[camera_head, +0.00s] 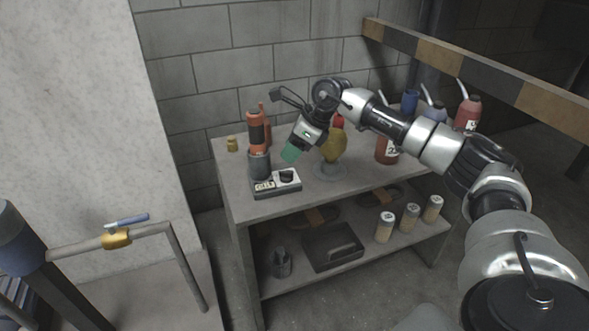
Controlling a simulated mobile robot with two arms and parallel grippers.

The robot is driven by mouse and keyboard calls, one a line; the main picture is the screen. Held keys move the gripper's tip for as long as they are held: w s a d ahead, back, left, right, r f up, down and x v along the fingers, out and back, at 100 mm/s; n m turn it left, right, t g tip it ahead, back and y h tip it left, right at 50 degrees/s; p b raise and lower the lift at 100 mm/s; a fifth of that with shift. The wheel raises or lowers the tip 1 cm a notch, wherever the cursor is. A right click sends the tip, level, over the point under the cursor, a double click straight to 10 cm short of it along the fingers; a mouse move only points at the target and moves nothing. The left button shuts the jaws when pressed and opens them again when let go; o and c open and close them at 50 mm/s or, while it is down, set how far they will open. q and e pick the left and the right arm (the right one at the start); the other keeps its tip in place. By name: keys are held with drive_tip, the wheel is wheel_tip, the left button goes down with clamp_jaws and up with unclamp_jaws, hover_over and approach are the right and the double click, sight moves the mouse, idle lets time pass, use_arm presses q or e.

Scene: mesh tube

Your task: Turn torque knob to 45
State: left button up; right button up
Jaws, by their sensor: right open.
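The torque knob appears to be the black knob (286,176) on top of a small box-shaped device (277,190) with white label panels. The device sits near the front left of the table top. My right gripper (290,153) is open above and slightly behind the knob, apart from it, with greenish fingers pointing down. Its arm reaches in from the right over the table. The knob's setting and the label text are too small to read. My left gripper is not in view.
A red and dark power tool (257,135) stands at the device's back left. A yellow object (334,145) on a stand is right of my gripper, with bottles (467,113) farther right. The lower shelf holds several canisters (410,217).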

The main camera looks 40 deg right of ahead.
drive_tip(key=h, duration=0.2)
approach(293, 172)
drive_tip(key=r, duration=0.2)
drive_tip(key=shift+g, duration=0.4)
drive_tip(key=x, duration=0.4)
drive_tip(key=b+x, duration=0.1)
drive_tip(key=x, duration=0.4)
drive_tip(key=shift+w+d+f, duration=0.1)
drive_tip(key=shift+d+f, duration=0.1)
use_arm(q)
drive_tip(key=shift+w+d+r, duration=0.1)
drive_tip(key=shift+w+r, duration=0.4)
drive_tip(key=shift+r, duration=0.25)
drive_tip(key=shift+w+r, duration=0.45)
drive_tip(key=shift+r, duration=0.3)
use_arm(e)
drive_tip(key=shift+w+a+f, duration=0.2)
drive_tip(key=shift+f, duration=0.45)
drive_tip(key=shift+c, duration=0.4)
clamp_jaws()
